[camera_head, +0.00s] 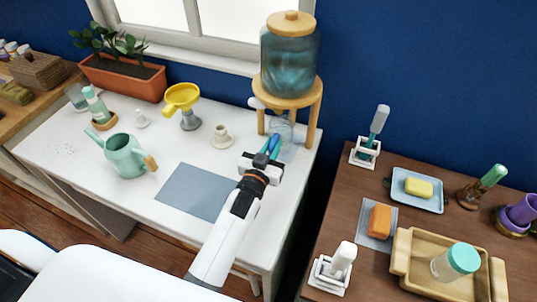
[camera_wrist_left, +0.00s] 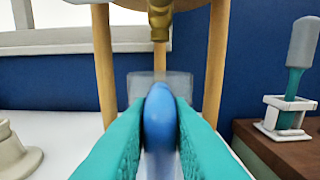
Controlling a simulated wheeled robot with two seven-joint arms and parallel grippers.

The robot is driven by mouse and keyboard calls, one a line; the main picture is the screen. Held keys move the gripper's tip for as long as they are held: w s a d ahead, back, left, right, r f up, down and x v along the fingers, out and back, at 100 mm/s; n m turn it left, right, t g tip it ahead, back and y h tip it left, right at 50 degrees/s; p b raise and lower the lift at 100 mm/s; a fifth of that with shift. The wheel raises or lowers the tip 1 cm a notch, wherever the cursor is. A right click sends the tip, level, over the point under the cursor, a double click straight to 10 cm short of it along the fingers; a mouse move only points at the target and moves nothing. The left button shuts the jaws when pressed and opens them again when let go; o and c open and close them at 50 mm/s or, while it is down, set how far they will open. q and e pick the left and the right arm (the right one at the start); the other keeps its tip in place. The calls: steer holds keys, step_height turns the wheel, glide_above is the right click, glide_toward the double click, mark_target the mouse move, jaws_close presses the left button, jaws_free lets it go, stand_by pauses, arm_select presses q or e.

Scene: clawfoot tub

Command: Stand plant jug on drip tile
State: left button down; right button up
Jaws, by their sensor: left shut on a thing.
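A clear jug (camera_head: 282,128) with a blue handle (camera_wrist_left: 159,120) stands under the tap of the water dispenser, at the right end of the white table. My left gripper (camera_head: 270,150) is shut on this blue handle, with its teal finger pads on both sides. The clear body (camera_wrist_left: 146,84) shows behind the handle in the left wrist view; whether it holds water I cannot tell. A flat grey-blue tile (camera_head: 192,192) lies bare on the table, left of my left arm. My right gripper is not in view.
The dispenser (camera_head: 290,60) stands on a wooden stand (camera_head: 315,112) whose legs flank the jug. A white stopper-like piece (camera_head: 221,137), yellow funnel (camera_head: 181,97) and teal watering can (camera_head: 125,157) stand left. A gap separates the brown table (camera_head: 345,205).

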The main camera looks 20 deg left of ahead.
arm_select(q)
steer(key=shift+w+f+b, duration=0.1)
steer(key=shift+w+b, duration=0.4)
steer(key=shift+w, duration=1.25)
steer(key=shift+s+f, duration=0.1)
steer(key=shift+f, duration=0.25)
steer(key=shift+f, duration=0.5)
stand_by(0.4)
steer(key=c, duration=1.3)
jaws_free()
steer(key=shift+o, duration=0.2)
